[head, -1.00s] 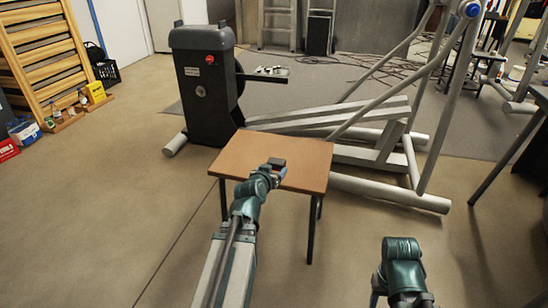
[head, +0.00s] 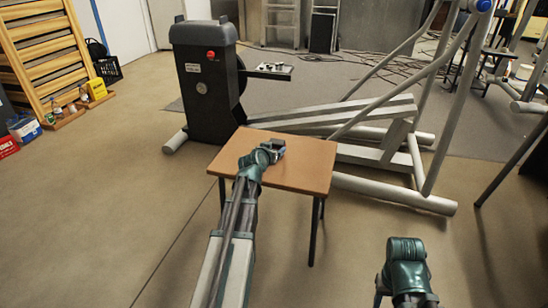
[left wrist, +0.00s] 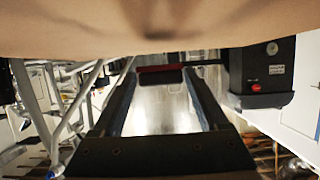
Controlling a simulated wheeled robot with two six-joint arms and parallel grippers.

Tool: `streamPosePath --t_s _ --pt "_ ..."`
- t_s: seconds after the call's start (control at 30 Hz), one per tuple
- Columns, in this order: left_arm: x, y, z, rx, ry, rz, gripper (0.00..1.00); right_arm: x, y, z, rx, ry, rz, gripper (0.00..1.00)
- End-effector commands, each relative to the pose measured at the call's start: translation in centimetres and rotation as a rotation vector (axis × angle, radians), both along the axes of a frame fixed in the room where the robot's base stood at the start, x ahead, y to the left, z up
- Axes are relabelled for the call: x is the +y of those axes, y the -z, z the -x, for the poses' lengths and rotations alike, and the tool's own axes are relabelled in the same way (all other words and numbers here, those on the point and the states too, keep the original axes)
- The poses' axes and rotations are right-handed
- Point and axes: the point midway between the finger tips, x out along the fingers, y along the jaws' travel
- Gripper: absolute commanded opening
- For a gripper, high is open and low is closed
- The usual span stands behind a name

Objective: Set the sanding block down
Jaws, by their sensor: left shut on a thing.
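The sanding block (head: 279,143) is a small dark piece at the tip of my left gripper (head: 272,150), over the wooden top of a small table (head: 312,163). In the left wrist view, the block (left wrist: 160,75) shows as a dark and red piece between the far ends of my left gripper's fingers (left wrist: 163,85). The gripper is shut on it. The tabletop (left wrist: 80,32) fills the top of that view, close to the block. I cannot tell whether the block touches the table.
The elliptical machine's dark housing (head: 203,85) stands behind the table, with its grey rails (head: 350,110) running right. A small tray (head: 268,71) with parts sticks out from the housing. The right side of the tabletop is bare. Cables (head: 400,64) lie on the mat behind.

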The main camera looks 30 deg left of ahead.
Motion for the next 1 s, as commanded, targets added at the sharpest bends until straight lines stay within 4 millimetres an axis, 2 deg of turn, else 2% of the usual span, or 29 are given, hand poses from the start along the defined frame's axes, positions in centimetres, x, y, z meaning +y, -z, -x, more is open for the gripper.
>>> streamPosePath --t_s 0.03,0.23,0.67,0.7,0.8,1.0 --pt "0.2 1.0 0.1 0.000 -0.001 0.000 0.22 0.0 1.0 0.0 0.000 0.000 0.000 0.50" --pt "0.8 3.2 0.5 0.000 -0.004 0.001 0.22 0.0 3.2 0.0 -0.002 0.000 -0.001 0.50" --pt "0.9 3.5 0.5 0.000 -0.002 0.000 0.22 0.0 3.5 0.0 -0.002 0.000 -0.001 0.50" --pt "0.9 3.3 0.5 0.000 -0.002 0.000 0.82 0.0 3.3 0.0 -0.002 0.000 -0.001 0.50" --pt "0.9 3.3 0.5 0.000 -0.002 0.000 1.00 0.0 3.3 0.0 -0.002 0.000 -0.001 0.50" --pt "0.9 3.3 0.5 0.000 -0.002 0.000 1.00 0.0 3.3 0.0 -0.002 0.000 -0.001 0.50"
